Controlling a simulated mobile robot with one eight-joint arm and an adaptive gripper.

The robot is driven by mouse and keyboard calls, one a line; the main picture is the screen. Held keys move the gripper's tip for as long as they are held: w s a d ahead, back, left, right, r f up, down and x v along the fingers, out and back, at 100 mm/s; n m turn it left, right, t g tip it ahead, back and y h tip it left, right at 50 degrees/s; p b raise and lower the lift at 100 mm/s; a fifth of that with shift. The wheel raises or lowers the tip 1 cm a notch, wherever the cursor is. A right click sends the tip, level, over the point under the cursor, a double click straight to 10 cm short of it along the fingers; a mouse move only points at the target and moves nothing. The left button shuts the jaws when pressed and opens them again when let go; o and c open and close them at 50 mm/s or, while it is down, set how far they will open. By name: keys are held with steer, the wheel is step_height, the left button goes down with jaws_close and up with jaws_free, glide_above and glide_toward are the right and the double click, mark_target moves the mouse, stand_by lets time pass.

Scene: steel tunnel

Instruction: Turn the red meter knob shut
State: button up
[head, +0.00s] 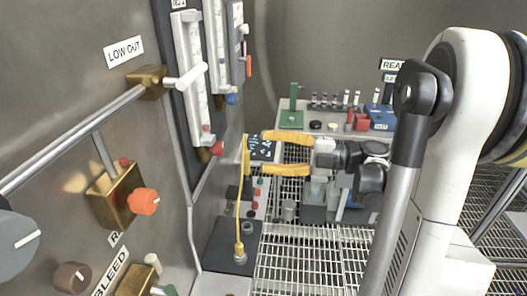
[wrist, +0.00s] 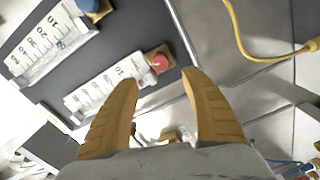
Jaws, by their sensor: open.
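The red meter knob (head: 217,148) sits on a brass fitting at the foot of a white scaled meter (head: 194,80) on the dark wall panel. In the wrist view the red knob (wrist: 160,63) shows just beyond the fingertips, between them in the picture. My gripper (head: 264,152) has two yellow fingers and is open and empty. In the head view it is to the right of the knob, apart from it, with its fingers pointing left toward the panel. The gripper also shows in the wrist view (wrist: 160,80). The knob's pointer mark is too small to read.
A blue knob (head: 231,98) sits on the neighbouring meter. An orange knob (head: 144,201) on a brass valve and a horizontal pipe (head: 75,138) stick out at left. A yellow cable (head: 241,200) hangs near the fingertips. A bench (head: 345,122) with small items stands behind.

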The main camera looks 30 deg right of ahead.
mark_target(222, 148)
steer(key=w+a+m, duration=0.2)
steer(key=a+m, duration=0.1)
steer(key=m, duration=0.1)
steer(key=w+a+m+p, duration=0.1)
steer(key=w+a+m, duration=0.1)
steer(key=m, duration=0.3)
steer(key=w+a+m, duration=0.3)
steer(key=a+m, duration=0.1)
steer(key=a, duration=0.1)
steer(key=shift+r+p, duration=0.2)
steer(key=shift+p, duration=0.2)
steer(key=c, duration=1.2)
